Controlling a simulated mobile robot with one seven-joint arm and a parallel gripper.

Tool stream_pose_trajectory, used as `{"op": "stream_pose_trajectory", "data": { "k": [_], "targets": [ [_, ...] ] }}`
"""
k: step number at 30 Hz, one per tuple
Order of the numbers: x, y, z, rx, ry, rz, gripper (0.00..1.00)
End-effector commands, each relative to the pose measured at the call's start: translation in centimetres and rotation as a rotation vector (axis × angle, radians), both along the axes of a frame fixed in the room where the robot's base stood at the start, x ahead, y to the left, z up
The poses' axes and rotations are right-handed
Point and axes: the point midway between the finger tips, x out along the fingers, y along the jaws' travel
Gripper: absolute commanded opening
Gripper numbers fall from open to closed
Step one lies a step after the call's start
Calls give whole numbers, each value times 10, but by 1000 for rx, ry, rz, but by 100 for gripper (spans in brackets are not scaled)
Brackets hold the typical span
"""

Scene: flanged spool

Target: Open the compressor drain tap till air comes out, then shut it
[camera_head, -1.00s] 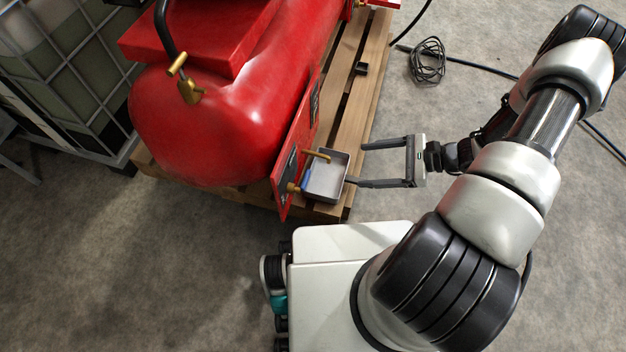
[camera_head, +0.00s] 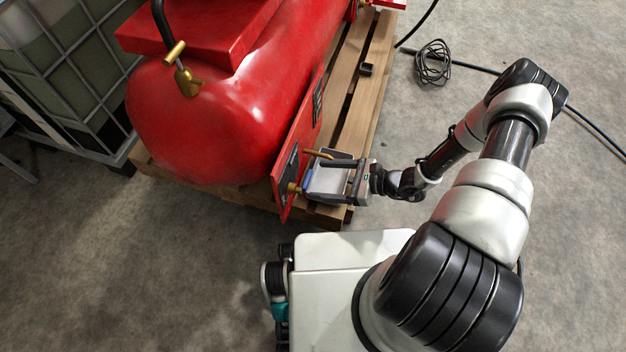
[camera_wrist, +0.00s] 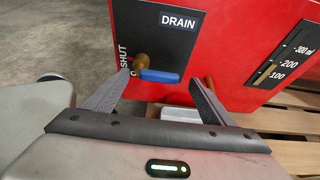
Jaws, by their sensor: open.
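The drain tap has a brass body (camera_wrist: 140,62) and a blue lever (camera_wrist: 160,76) on the black DRAIN plate (camera_wrist: 165,35) of a red panel. The lever lies roughly level, pointing right. SHUT is lettered left of the tap; lettering below it is partly hidden by my left finger. In the head view the blue lever (camera_head: 308,180) shows small at the panel's edge. My gripper (camera_wrist: 160,80) is open, its fingertips on either side of the lever in the wrist view. I cannot tell whether they touch it. The red compressor tank (camera_head: 215,120) stands behind the panel.
A pale tray (camera_head: 330,184) sits below the tap and my fingers, on the wooden pallet (camera_head: 365,110). A brown pipe (camera_head: 319,153) juts out over it. A scale marked 100 to 300 ml (camera_wrist: 290,62) is on the panel's right. Coiled cable (camera_head: 432,65) lies on the floor.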

Motion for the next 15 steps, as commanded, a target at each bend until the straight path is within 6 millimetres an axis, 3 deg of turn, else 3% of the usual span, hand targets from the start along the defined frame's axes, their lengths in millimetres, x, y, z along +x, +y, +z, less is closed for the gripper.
{"op": "stream_pose_trajectory", "data": {
  "k": [6,15],
  "targets": [
    [10,27,-13,1,0,2,77],
    [13,34,-15,-1,-1,0,77]
  ]
}}
